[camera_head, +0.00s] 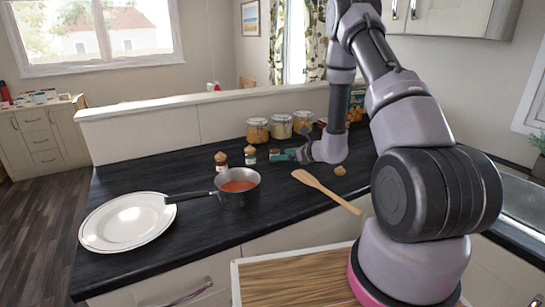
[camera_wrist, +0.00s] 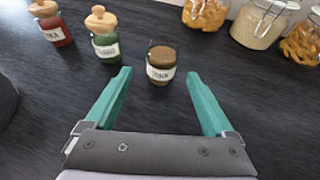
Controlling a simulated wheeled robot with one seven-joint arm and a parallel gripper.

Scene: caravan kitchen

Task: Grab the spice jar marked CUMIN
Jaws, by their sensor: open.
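In the wrist view a small glass jar (camera_wrist: 161,73) with brown contents and a white label stands upright. Its label is blurred but looks like CUMIN, and no wooden stopper shows on it. My gripper (camera_wrist: 158,78) is open, its teal fingers spread to either side of this jar, which stands around the fingertip line. I see no contact. To its left are a green jar (camera_wrist: 104,46) and a red jar (camera_wrist: 52,28) with wooden stoppers. In the head view my gripper (camera_head: 284,155) is low over the counter, and I cannot make out the brown jar there.
Large glass jars (camera_head: 280,126) stand along the back of the counter. A pot of red sauce (camera_head: 237,187) and a white plate (camera_head: 128,222) are at left. A wooden spatula (camera_head: 327,192) and a small brown lump (camera_head: 340,170) lie in front of my gripper.

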